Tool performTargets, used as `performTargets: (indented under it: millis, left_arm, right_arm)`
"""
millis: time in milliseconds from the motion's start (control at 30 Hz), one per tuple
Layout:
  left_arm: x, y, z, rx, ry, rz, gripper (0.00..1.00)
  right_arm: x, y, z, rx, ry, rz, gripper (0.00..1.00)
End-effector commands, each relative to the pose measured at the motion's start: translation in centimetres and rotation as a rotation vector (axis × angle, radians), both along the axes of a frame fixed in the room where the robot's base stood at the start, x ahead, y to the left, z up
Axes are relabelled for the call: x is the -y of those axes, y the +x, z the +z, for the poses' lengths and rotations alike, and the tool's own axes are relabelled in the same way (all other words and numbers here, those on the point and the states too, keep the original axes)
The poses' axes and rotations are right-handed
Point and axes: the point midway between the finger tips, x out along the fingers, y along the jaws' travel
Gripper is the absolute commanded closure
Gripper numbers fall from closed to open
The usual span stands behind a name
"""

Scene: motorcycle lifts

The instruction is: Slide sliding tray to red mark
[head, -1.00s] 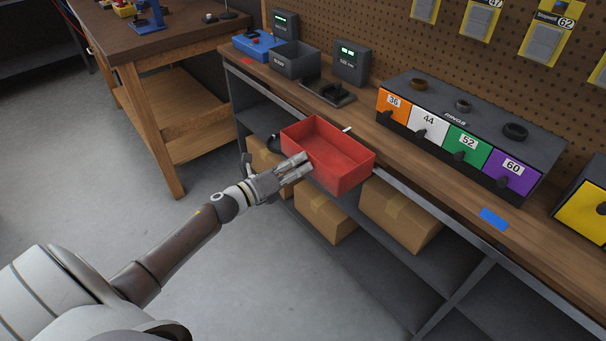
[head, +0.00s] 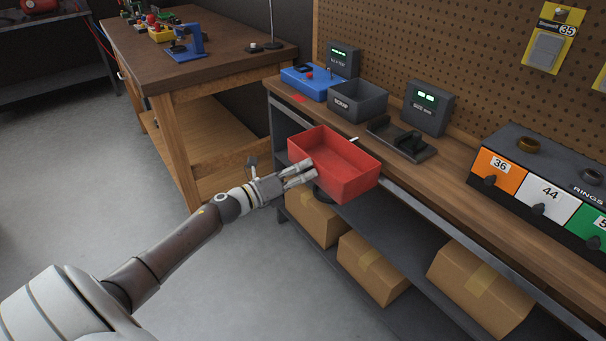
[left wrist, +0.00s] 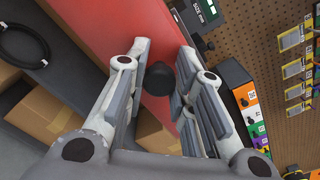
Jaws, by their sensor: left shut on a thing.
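The sliding tray (head: 357,187) is a red open box. It hangs at the front edge of the workbench, on the metal rail, and looks empty. The red mark (head: 299,98) is a small patch on the bench top near its left end, behind and slightly left of the tray's left corner in the head view. My left gripper (head: 312,174) is at the tray's front face. In the left wrist view its fingers are shut on a black knob (left wrist: 160,79) on the tray's red wall (left wrist: 120,40). My right gripper is not in view.
On the bench stand a blue box (head: 312,83), a grey scrap bin (head: 358,101), a black device (head: 402,139) and a ring drawer unit (head: 545,190). Cardboard boxes (head: 372,268) lie on shelves below. A wooden table (head: 190,65) stands left. The rail left of the tray looks clear.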

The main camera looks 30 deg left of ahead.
Motion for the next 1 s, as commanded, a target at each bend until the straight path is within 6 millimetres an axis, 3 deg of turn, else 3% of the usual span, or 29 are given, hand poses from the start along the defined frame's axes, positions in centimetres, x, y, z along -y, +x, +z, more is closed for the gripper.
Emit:
performTargets:
  millis: [467, 500, 633, 1000]
  left_arm:
    - [0.02, -0.04, -0.19, -0.004, 0.001, -0.001, 1.0]
    - [0.03, -0.04, -0.2, -0.004, 0.001, -0.001, 0.73]
    - [0.04, -0.04, -0.19, -0.003, 0.001, -0.002, 0.56]
    - [-0.02, -0.19, -0.17, -0.003, 0.0, -0.001, 0.54]
  right_arm:
    - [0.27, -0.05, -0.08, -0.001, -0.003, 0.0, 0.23]
    - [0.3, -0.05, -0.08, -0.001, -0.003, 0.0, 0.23]
    - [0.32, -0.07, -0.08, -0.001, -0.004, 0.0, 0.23]
    - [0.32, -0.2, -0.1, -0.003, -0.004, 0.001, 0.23]
